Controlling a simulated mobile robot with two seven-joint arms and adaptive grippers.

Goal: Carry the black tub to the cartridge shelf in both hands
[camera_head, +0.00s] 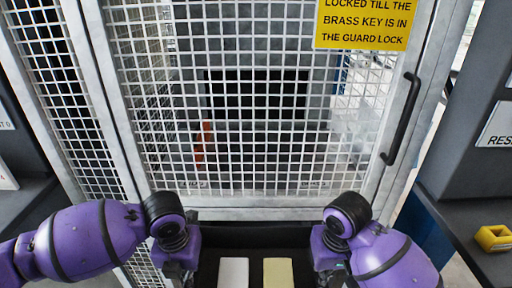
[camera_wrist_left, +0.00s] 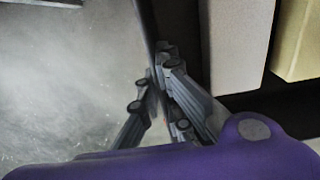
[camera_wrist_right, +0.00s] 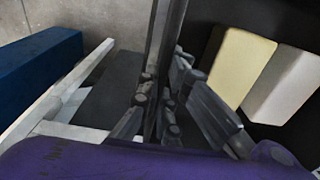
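The black tub (camera_head: 250,238) is in front of me at the bottom of the head view, between my two arms. A white block (camera_head: 233,272) and a pale yellow block (camera_head: 278,272) lie side by side in it. My left gripper (camera_wrist_left: 160,85) has a finger on each side of the tub's left wall and is shut on it. My right gripper (camera_wrist_right: 162,88) is shut the same way on the right wall. The fingertips are mostly hidden in the head view. The cartridge shelf cannot be made out for certain.
A closed mesh guard door (camera_head: 250,120) with a black handle (camera_head: 402,120) and a yellow sign (camera_head: 366,22) stands right ahead. A dark stand with a yellow part (camera_head: 493,238) is at right. Dark furniture (camera_head: 22,200) is at left. A blue object (camera_wrist_right: 40,72) lies beyond my right gripper.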

